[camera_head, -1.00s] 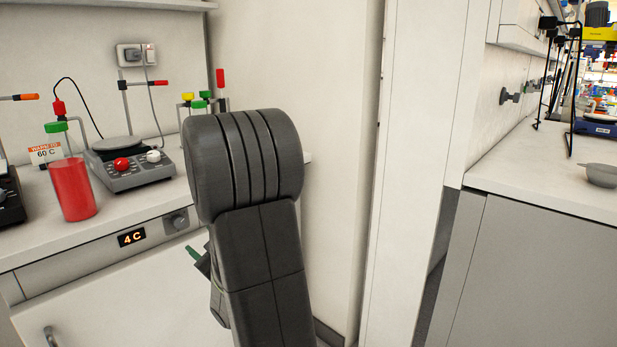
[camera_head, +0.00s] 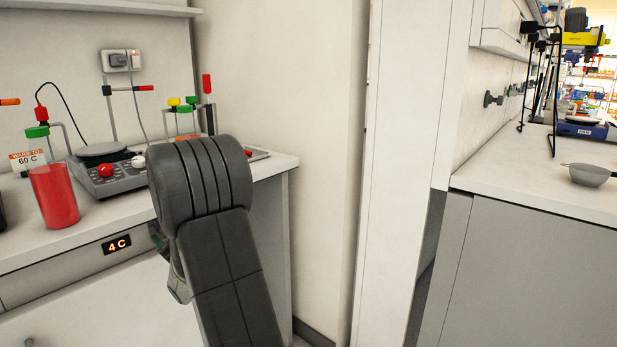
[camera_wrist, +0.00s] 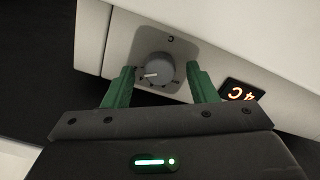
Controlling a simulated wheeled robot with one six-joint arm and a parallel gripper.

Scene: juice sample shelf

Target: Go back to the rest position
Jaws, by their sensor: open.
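My gripper (camera_wrist: 160,88) shows in the wrist view with its two green fingers apart and nothing between them. Behind the gap is a grey round knob (camera_wrist: 153,71) on a metal plate of the cabinet front; I cannot tell the distance, and no contact shows. A lit "4 C" display (camera_wrist: 241,90) is right of the fingers. In the head view my arm stands in front of the counter and hides most of the gripper; only a bit of green shows beside it. The "4 C" display (camera_head: 116,244) is left of the arm.
A bottle of red liquid (camera_head: 54,195) stands near the front edge of the left counter (camera_head: 110,218), by a hotplate (camera_head: 104,170). Right of my arm are a wall panel (camera_head: 400,150) and another counter (camera_head: 540,172) with a grey bowl (camera_head: 588,174). The counters' front edges lie close.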

